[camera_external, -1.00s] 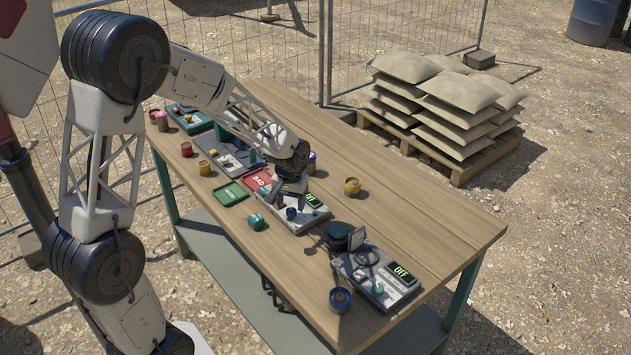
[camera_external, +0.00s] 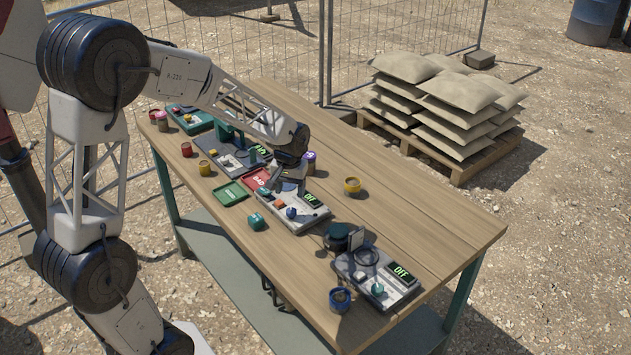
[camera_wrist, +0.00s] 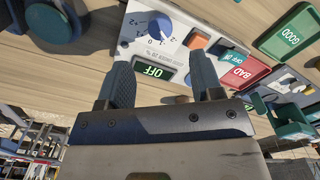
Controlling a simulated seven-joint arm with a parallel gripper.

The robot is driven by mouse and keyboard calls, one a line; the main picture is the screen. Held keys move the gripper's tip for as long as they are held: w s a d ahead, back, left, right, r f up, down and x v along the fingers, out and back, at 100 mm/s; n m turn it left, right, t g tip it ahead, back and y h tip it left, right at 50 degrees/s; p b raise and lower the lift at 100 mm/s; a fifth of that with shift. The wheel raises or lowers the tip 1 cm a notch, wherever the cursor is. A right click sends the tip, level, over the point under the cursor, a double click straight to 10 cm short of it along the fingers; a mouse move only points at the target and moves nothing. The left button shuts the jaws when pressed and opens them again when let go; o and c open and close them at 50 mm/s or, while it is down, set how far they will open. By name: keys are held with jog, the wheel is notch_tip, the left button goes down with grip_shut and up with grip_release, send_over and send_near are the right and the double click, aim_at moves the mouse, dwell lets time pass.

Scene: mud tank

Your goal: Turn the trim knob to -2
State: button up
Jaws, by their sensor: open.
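The trim knob (camera_wrist: 159,27) is a round blue dial beside a printed scale with +2 and -2 at its ends; I cannot tell its exact setting. It sits on a pale grey panel (camera_wrist: 135,50) with a display (camera_wrist: 153,72) reading OFF and an orange button (camera_wrist: 198,40). In the external view the knob (camera_external: 291,212) shows on the middle panel, just below my gripper (camera_external: 290,187). In the wrist view my gripper (camera_wrist: 163,85) is open and empty, its fingers apart near the display, not touching the knob.
A red BAD tray (camera_wrist: 238,72) and a green GOOD tray (camera_wrist: 286,33) lie beside the panel. Another panel reading OFF (camera_external: 400,272) is at the near right.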

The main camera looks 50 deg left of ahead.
aim_at(291, 210)
jog(key=shift+n, duration=0.3)
jog(key=shift+f, duration=0.1)
jog(key=shift+f, duration=3.85)
jog(key=c, duration=0.9)
jog(key=shift+m, duration=0.6)
jog(key=o, duration=0.9)
